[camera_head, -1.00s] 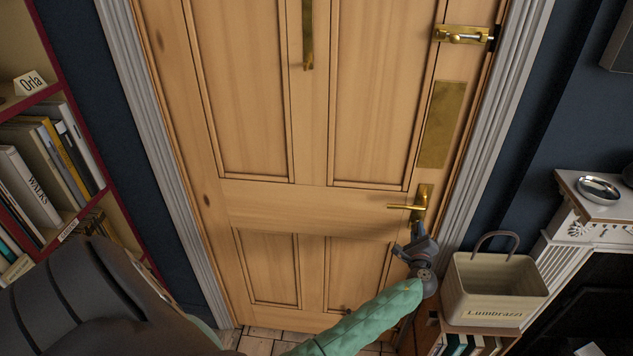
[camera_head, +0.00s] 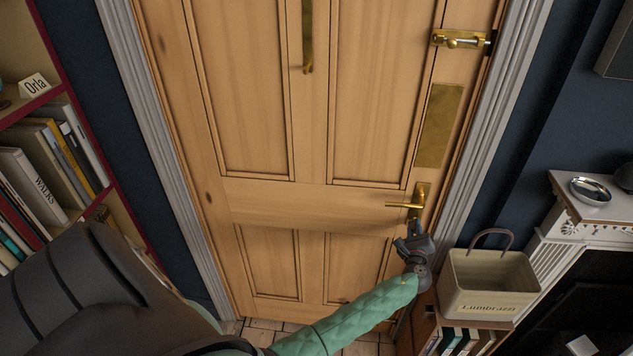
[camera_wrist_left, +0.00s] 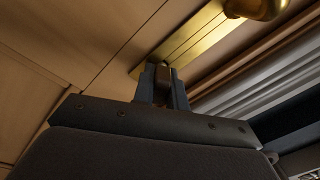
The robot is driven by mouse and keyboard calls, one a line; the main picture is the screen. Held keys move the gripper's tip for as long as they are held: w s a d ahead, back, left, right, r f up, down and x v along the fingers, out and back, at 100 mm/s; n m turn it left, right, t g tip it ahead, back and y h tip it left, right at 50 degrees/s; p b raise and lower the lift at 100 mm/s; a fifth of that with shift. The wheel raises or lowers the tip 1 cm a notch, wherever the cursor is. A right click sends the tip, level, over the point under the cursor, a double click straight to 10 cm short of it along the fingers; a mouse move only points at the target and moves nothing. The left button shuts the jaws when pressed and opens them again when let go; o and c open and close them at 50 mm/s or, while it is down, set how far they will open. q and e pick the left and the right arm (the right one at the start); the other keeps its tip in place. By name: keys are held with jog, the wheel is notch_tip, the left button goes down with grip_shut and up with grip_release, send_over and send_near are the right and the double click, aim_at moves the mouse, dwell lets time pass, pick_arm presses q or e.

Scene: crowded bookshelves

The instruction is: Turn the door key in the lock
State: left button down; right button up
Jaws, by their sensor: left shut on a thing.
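The wooden door (camera_head: 260,195) fills the middle of the head view. Its brass lever handle and lock plate (camera_head: 420,190) sit at its right edge. My left gripper (camera_head: 414,226) is just below the handle, at the lower end of the plate. In the left wrist view my fingers (camera_wrist_left: 162,78) are shut on a small brownish piece, the door key (camera_wrist_left: 163,73), right at the bottom of the brass plate (camera_wrist_left: 190,42). Most of the key is hidden between the fingers, and the keyhole cannot be seen. My right gripper is not in view.
A brass bolt (camera_head: 462,39) is higher on the door. A cream basket (camera_head: 487,303) stands on a low bookcase close right of my left gripper. A mantel with a silver dish (camera_head: 591,190) is at right. A bookshelf (camera_head: 85,150) is at left.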

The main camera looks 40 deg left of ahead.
pick_arm(q)
jog(key=shift+a+f, duration=0.15)
jog(key=shift+m+p, duration=0.3)
jog(key=shift+p, duration=0.25)
jog(key=shift+s+a+m+p, duration=0.1)
jog(key=shift+m+p, duration=0.9)
jog(key=shift+m, duration=0.5)
jog(key=shift+a+m, duration=0.15)
jog(key=shift+m, duration=0.75)
